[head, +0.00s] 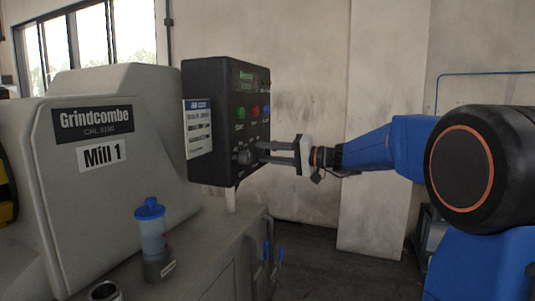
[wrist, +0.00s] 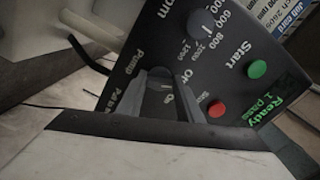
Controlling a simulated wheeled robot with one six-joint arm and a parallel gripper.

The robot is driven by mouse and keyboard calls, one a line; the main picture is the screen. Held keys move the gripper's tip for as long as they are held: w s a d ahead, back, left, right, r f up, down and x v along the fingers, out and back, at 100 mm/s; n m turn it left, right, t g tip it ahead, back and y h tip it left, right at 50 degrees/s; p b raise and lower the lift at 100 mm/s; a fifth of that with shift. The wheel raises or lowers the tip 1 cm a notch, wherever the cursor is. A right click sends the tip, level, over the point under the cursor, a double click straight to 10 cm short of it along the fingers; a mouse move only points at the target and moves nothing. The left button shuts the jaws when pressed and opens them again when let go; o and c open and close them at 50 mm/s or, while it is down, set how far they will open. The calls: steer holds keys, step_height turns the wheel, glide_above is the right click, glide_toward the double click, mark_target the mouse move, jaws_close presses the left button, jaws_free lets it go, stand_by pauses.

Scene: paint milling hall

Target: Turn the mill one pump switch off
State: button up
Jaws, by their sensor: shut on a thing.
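The control box (head: 211,77) of Mill 1 stands at the middle of the head view. A dark pump switch (head: 243,156) is low on its button face. In the wrist view the switch (wrist: 162,101) sits between my fingers, by the lettering "Pump" and "On", and is mostly hidden. My gripper (head: 258,152) reaches in from the right and is shut on the switch; it also shows in the wrist view (wrist: 165,95). The switch's exact pointing direction cannot be told.
Close by on the panel are a speed dial (wrist: 208,24), a green start button (wrist: 257,69), a red button (wrist: 217,109) and a green "Ready" display (wrist: 262,108). A blue-capped bottle (head: 151,235) and an open cup (head: 104,291) stand on the mill's ledge.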

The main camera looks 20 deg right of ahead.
steer(key=shift+f+n, duration=0.15)
steer(key=shift+n, duration=0.35)
steer(key=o, duration=1.1)
steer(key=shift+d, duration=0.15)
steer(key=v, duration=1.7)
steer(key=shift+s, duration=0.15)
